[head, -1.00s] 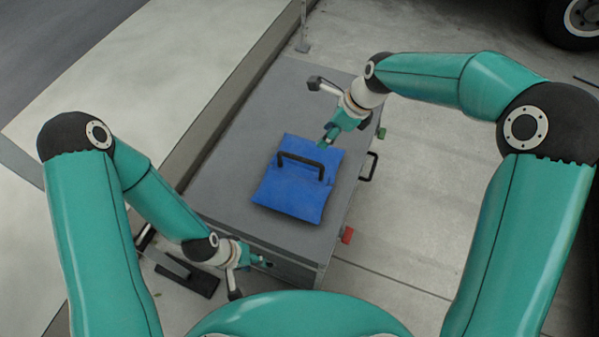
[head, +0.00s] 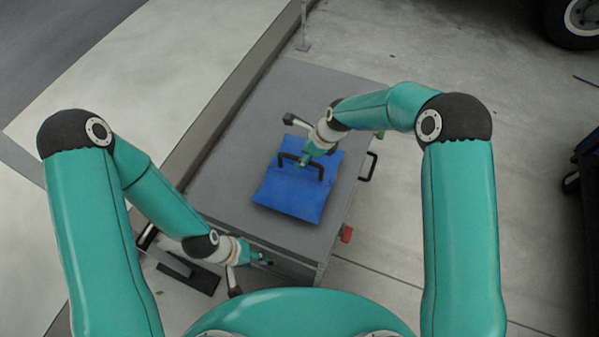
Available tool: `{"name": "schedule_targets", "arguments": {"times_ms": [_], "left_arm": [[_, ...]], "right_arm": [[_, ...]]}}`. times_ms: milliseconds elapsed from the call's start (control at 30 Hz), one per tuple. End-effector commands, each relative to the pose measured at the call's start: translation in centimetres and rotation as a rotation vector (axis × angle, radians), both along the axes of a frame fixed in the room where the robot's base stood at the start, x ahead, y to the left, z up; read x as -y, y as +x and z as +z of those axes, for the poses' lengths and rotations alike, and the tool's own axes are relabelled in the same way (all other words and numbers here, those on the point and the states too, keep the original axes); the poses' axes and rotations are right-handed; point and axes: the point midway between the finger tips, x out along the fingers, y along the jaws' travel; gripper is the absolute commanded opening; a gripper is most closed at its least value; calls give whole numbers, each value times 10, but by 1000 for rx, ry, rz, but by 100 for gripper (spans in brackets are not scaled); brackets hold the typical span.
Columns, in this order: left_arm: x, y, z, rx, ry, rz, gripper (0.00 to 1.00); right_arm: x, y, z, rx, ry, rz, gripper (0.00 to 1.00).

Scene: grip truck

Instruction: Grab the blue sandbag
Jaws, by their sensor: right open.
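The blue sandbag (head: 292,195) lies flat on top of a grey box (head: 225,185). Its black handle (head: 288,157) stands up across its upper part. My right gripper (head: 304,163) is open, right at the handle, and hides part of it and of the bag's far edge. I cannot tell whether the fingers are around the handle or only above it. My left gripper (head: 268,261) is low at the near edge of the box, away from the sandbag; its fingers are too small to read.
A wheel (head: 580,20) stands at the top right.

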Motion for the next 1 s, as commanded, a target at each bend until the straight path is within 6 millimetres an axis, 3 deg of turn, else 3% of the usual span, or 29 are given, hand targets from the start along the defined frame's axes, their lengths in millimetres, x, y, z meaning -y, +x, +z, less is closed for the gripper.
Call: {"name": "schedule_targets", "arguments": {"times_ms": [233,1000], "left_arm": [[0,0,7,0,0,0,40],[0,0,2,0,0,0,40]], "right_arm": [[-10,4,-25,-1,-1,-1,46],[-9,4,-31,0,-1,-2,46]]}}
